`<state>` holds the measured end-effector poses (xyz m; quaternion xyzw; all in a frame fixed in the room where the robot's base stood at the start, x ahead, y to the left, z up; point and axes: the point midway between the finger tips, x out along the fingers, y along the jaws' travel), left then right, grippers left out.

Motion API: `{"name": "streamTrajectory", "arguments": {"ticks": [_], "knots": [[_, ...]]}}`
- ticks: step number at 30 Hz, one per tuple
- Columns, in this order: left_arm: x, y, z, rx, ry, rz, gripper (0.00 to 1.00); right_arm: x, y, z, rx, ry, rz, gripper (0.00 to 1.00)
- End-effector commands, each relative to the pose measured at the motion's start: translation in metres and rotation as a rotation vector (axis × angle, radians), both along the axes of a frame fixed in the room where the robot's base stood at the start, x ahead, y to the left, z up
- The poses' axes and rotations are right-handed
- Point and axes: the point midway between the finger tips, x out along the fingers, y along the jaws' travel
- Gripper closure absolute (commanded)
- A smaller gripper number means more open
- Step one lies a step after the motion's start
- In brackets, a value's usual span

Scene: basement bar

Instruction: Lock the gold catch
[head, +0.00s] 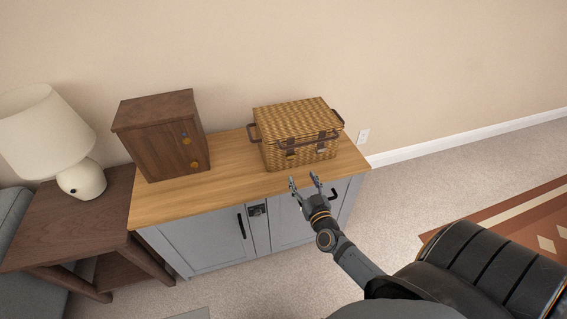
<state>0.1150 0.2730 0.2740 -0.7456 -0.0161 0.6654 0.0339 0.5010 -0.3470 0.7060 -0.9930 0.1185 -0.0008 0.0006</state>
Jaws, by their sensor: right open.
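A dark brown wooden box (145,152) stands upright on the left part of the cabinet top. Its right-hand face carries two small gold fittings, an upper one (186,141) and a lower one (195,165). They are too small for me to tell which is the gold catch or how it is set. My right gripper (303,180) is open and empty, at the front edge of the cabinet top, below the wicker basket and well to the right of the wooden box. My left gripper is not in view.
A lidded wicker basket (298,122) with dark handles and straps stands right of the box on the grey cabinet with a wooden top (228,168). Bare top lies between them. A cream lamp (47,132) stands on a brown side table (65,225) at left.

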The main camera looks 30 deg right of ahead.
Motion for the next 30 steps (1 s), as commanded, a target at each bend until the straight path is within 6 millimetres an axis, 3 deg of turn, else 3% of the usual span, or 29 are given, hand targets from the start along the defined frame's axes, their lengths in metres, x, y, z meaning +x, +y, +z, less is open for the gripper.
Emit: {"name": "streamTrajectory", "arguments": {"ticks": [9, 15, 21, 26, 30], "knots": [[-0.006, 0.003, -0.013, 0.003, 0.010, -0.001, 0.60, 0.063, -0.015, -0.002, 0.001, -0.002, 0.001, 0.40], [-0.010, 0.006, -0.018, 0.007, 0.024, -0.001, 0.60, 0.090, -0.021, -0.002, 0.001, 0.001, 0.002, 0.40], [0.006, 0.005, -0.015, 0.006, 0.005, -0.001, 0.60, 0.097, -0.023, -0.001, 0.000, 0.002, 0.002, 0.40], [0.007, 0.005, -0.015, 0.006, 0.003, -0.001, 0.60, 0.097, -0.023, -0.001, 0.000, 0.002, 0.002, 0.40], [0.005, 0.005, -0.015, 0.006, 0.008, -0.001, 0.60, 0.097, -0.023, -0.001, 0.000, 0.002, 0.002, 0.59]]}}
